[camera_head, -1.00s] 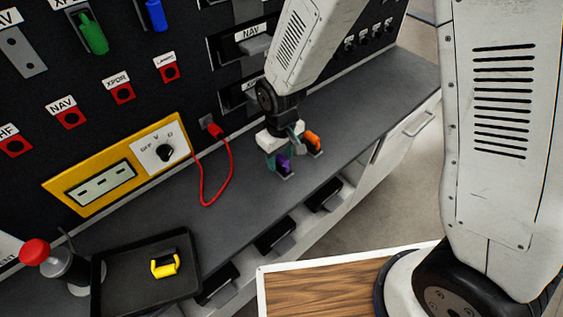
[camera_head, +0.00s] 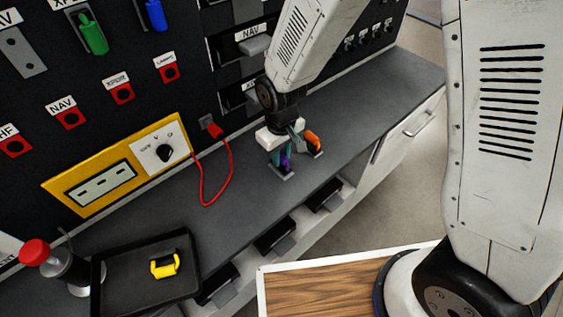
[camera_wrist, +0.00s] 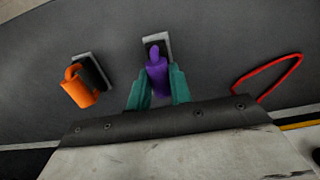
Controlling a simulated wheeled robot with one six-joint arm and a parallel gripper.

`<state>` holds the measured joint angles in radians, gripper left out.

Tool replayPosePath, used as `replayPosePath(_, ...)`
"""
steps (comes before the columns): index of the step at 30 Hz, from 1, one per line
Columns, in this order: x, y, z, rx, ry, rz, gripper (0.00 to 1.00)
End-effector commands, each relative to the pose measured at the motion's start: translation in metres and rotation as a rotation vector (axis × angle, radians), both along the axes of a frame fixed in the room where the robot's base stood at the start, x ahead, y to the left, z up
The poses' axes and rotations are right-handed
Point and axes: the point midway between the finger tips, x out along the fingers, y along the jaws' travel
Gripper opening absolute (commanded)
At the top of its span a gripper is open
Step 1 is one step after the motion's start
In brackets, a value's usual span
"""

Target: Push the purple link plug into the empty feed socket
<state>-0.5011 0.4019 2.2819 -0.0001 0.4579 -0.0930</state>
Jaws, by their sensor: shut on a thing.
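The purple link plug (camera_wrist: 155,58) stands in a small grey holder (camera_wrist: 165,38) on the bench; it also shows in the head view (camera_head: 285,162). My gripper (camera_wrist: 158,75) has its two teal fingers shut on the plug, one on each side. In the head view my gripper (camera_head: 284,157) points down at the bench. Red square sockets sit on the black panel under labels: one under NAV (camera_head: 69,117), one under XPDR (camera_head: 122,92), one under LAMPS (camera_head: 167,69) and one under HF (camera_head: 14,145). I cannot tell which is the feed socket.
An orange plug (camera_head: 313,141) stands in a holder close beside the purple one. A red cable (camera_head: 229,175) loops over the bench from the panel. A yellow-framed unit (camera_head: 70,190) is at left. A black tray (camera_head: 120,290) holds a yellow piece (camera_head: 164,265).

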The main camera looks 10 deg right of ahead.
Motion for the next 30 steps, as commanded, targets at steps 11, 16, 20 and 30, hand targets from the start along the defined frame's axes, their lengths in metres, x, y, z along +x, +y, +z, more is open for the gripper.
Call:
replayPosePath(11,0.000,0.000,0.005,0.001,-0.001,0.000,0.00)
replayPosePath(16,0.000,0.000,0.010,0.001,-0.001,0.000,0.00)
replayPosePath(20,0.000,0.000,0.017,0.001,-0.002,0.000,0.00)
replayPosePath(30,0.000,0.000,0.023,0.000,0.000,0.000,0.00)
